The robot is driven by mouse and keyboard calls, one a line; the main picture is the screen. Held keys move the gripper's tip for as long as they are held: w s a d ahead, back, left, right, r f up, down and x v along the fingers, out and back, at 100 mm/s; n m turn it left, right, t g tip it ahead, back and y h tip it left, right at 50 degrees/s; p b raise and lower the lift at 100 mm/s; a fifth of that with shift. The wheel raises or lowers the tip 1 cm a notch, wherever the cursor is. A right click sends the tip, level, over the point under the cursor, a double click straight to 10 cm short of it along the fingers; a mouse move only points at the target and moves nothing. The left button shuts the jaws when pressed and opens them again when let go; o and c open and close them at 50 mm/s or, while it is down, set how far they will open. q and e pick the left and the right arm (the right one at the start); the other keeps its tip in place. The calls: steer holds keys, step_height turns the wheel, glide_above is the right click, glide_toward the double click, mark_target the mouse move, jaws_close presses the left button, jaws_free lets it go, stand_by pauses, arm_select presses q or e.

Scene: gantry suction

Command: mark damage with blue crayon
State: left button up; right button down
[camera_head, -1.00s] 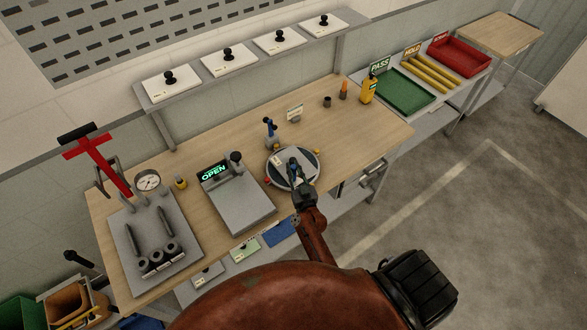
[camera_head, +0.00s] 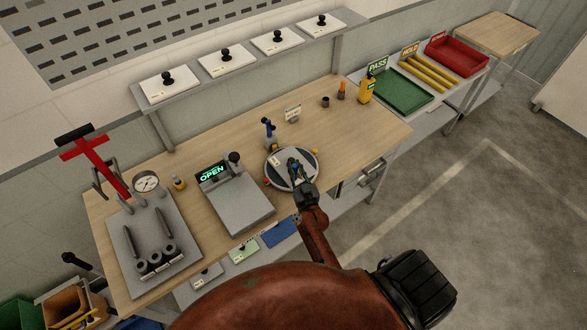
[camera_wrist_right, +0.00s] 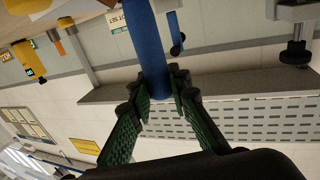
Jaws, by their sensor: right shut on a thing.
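My right gripper (camera_head: 295,166) is over the round grey turntable (camera_head: 310,157) on the wooden bench. In the right wrist view, its green-padded fingers (camera_wrist_right: 160,98) are shut on a blue crayon (camera_wrist_right: 152,45), a thick blue cylinder. My left gripper is not in view.
A yellow bottle (camera_head: 366,92), green tray (camera_head: 403,90) and red tray (camera_head: 457,56) are at the right.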

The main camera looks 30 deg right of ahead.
steer(key=shift+w+d+f+b, duration=0.1)
steer(key=shift+d+b, duration=0.2)
steer(key=shift+d, duration=1.35)
step_height(320, 180, up, 7)
steer(key=p, duration=0.7)
stand_by(0.7)
